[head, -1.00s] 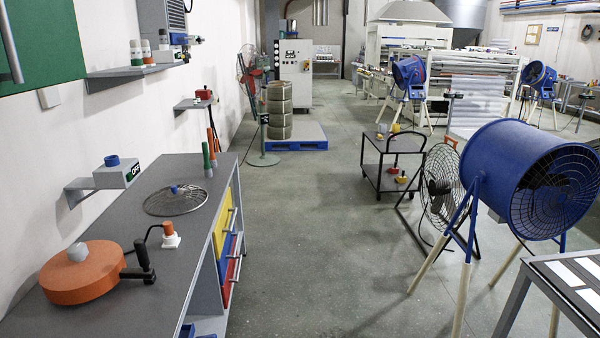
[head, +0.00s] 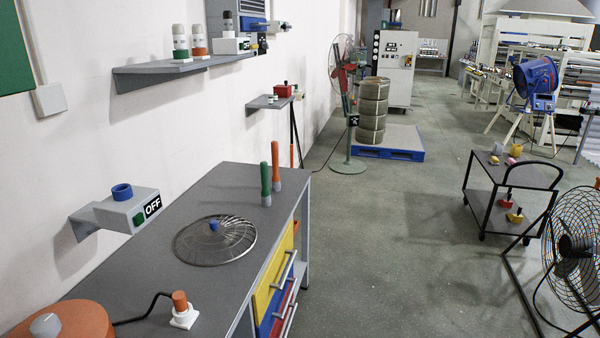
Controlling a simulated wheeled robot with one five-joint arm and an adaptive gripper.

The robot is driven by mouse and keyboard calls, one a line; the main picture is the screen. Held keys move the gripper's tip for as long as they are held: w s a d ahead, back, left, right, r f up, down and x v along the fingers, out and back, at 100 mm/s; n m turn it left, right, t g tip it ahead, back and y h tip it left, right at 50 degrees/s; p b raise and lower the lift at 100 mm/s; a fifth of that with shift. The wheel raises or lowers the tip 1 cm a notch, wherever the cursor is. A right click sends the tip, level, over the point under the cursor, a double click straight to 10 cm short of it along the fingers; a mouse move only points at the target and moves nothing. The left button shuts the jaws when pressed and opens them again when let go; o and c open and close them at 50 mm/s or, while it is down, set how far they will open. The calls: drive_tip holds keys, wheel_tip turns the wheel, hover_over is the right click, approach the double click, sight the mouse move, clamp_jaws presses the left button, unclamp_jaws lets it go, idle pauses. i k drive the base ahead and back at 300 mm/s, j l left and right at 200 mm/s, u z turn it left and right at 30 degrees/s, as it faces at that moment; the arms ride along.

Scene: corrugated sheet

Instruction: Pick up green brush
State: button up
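The green brush (head: 265,180) stands upright at the far right end of the grey workbench (head: 190,197), with its green handle up and a pale grey lower end on the bench top. A similar orange brush (head: 275,163) stands upright just behind it and to its right, close but apart. My gripper is not in this view.
A round wire grille (head: 190,243) lies on the bench nearer than the brushes. An orange round device (head: 70,322) and a white socket with an orange plug (head: 184,318) are at the near end. A black cart (head: 480,205) stands right; the floor (head: 385,250) between is clear.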

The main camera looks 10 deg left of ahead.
sight(265, 199)
drive_tip(key=i, duration=1.8)
drive_tip(key=i+u, duration=0.3)
drive_tip(key=i, duration=0.3)
drive_tip(key=i+l+u, duration=0.3)
drive_tip(key=i, duration=0.3)
drive_tip(key=i+j+u, duration=0.1)
drive_tip(key=i+u, duration=0.15)
drive_tip(key=u, duration=0.25)
drive_tip(key=i+u, duration=0.3)
drive_tip(key=u, duration=0.2)
drive_tip(key=i+l+u, duration=0.1)
drive_tip(key=i+u, duration=0.15)
drive_tip(key=u, duration=4)
